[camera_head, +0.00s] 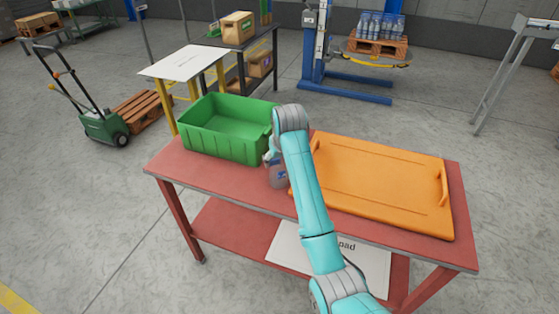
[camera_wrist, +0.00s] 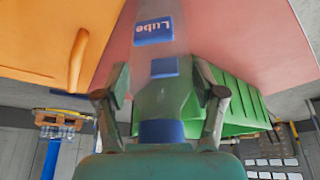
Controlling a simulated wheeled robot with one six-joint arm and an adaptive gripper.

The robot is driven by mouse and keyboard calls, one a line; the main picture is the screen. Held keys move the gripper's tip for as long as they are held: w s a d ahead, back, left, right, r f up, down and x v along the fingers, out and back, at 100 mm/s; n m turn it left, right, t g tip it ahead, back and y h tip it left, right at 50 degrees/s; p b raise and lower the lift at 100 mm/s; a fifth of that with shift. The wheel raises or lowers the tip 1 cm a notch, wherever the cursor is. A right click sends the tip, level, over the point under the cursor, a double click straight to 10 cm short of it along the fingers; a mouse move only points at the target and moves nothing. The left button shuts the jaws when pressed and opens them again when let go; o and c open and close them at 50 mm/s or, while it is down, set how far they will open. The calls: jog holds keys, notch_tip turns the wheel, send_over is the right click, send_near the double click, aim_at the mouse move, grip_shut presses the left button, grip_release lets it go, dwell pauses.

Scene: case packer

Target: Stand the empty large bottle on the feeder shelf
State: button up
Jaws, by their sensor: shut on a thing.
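A clear bottle with a blue label reading "Lube" (camera_wrist: 152,32) and a blue cap (camera_wrist: 161,131) is between the fingers of my gripper (camera_wrist: 162,95), which is shut on it near its shoulder. In the head view the bottle (camera_head: 278,178) is upright over the red table (camera_head: 235,182), just in front of the green crate. My arm partly hides it, and its base is out of the wrist view, so I cannot tell whether it touches the table. No liquid is visible in it. I cannot tell which surface is the feeder shelf.
The green crate (camera_head: 200,143) and an orange lidded board (camera_head: 380,185) take up much of the tabletop. A white sheet (camera_head: 372,268) lies on the lower shelf. Behind stand a yellow-legged stand with a white top (camera_head: 184,62), a dark rack (camera_head: 262,42) with boxes, and a blue lift (camera_head: 318,75).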

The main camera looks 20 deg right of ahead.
jog(key=shift+f, duration=0.2)
jog(key=o, duration=1.1)
